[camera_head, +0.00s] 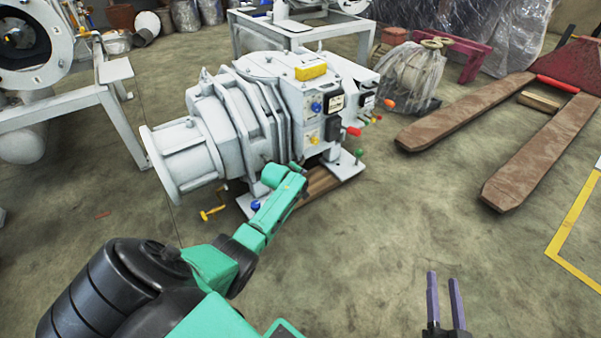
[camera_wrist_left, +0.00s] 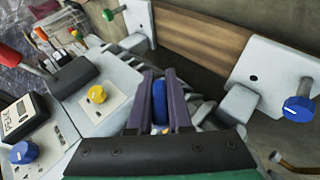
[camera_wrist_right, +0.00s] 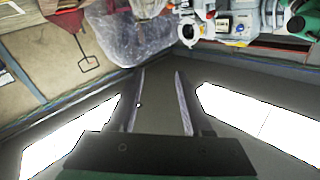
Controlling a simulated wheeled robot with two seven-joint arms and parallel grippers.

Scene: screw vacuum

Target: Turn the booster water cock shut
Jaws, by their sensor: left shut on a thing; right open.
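The grey vacuum pump machine (camera_head: 262,100) stands on the floor, with several coloured knobs and handles on it. My left gripper (camera_head: 298,168) reaches its lower front side; its fingers are mostly hidden in the head view. In the left wrist view, my left gripper (camera_wrist_left: 160,105) is shut on an upright blue handle (camera_wrist_left: 159,98) that shows between its purple fingers. No label marks this handle as the booster water cock. My right gripper (camera_head: 446,302) is open and empty, away from the machine; it also shows in the right wrist view (camera_wrist_right: 160,95).
In the left wrist view a yellow knob (camera_wrist_left: 96,94), a blue dial (camera_wrist_left: 23,152), a blue knob on a foot plate (camera_wrist_left: 298,108) and a red handle (camera_wrist_left: 10,55) surround my left gripper. Pallet-truck forks (camera_head: 465,115) lie at right. The floor between is clear.

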